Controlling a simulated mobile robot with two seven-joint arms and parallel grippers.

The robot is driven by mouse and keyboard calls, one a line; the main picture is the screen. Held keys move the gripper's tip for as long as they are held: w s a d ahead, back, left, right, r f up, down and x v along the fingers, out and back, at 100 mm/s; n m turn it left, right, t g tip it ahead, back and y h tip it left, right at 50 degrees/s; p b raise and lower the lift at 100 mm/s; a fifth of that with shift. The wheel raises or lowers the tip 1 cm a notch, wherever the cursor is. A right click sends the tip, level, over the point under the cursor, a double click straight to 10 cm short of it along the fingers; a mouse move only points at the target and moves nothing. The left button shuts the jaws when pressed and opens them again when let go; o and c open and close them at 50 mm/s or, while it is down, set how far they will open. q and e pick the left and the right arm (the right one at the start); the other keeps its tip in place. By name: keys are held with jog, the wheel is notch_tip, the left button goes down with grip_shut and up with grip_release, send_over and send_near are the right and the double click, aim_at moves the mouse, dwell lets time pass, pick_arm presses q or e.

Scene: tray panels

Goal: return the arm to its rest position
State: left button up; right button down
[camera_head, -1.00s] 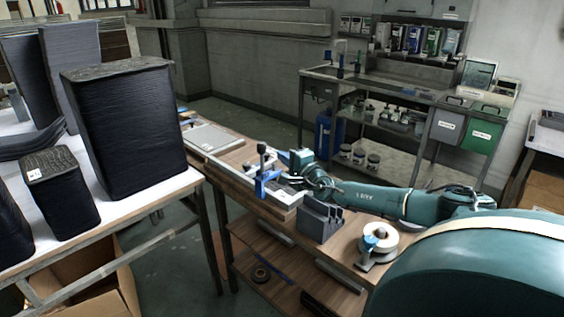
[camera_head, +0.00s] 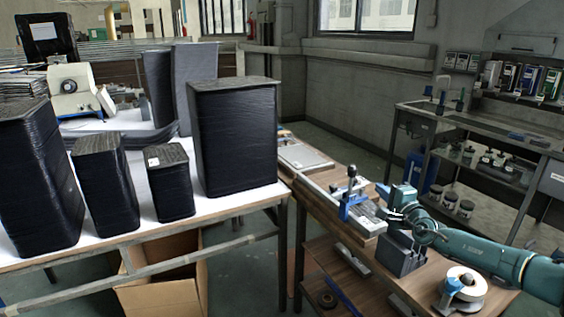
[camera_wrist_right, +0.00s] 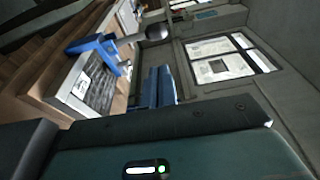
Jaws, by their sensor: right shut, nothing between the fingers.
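My teal right arm (camera_head: 485,252) reaches in from the right, low over the wooden bench. Its gripper (camera_head: 384,192) is shut and empty, beside a blue clamp-like tool with a dark knob (camera_head: 350,200) on the bench. The fingertips are small and partly hidden by the wrist in the head view. In the right wrist view, the blue tool (camera_wrist_right: 98,52) shows at upper left, and my teal gripper body fills the bottom. My left arm is not in view.
A grey slotted block (camera_head: 400,256) and a white tape roll (camera_head: 465,284) sit close below the arm. Several black wrapped boxes (camera_head: 235,140) stand on a white-topped table at left. A metal shelf unit (camera_head: 480,135) stands behind at right.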

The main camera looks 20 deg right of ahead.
jog(key=shift+a, duration=0.1)
jog(key=s+a+f+m+g+y+p, duration=0.1)
jog(key=s+a+f+m, duration=0.3)
jog(key=a+f+m, duration=0.4)
jog(key=s+a+f+m+g+y, duration=0.2)
jog(key=s+a+f+m, duration=0.25)
jog(key=a+m, duration=0.35)
jog(key=s+a+f+m+g+y+p, duration=0.1)
jog(key=s+a+f+m, duration=0.2)
jog(key=a+f+m, duration=0.55)
jog(key=s+a+m+g+y, duration=0.1)
jog(key=s+a+m, duration=0.6)
jog(key=m, duration=0.5)
jog(key=s+a+r+m+g+y+p, duration=0.1)
jog(key=s+a+m+g, duration=0.1)
jog(key=s+a+m, duration=0.6)
jog(key=s+m, duration=0.4)
jog(key=shift+m, duration=0.35)
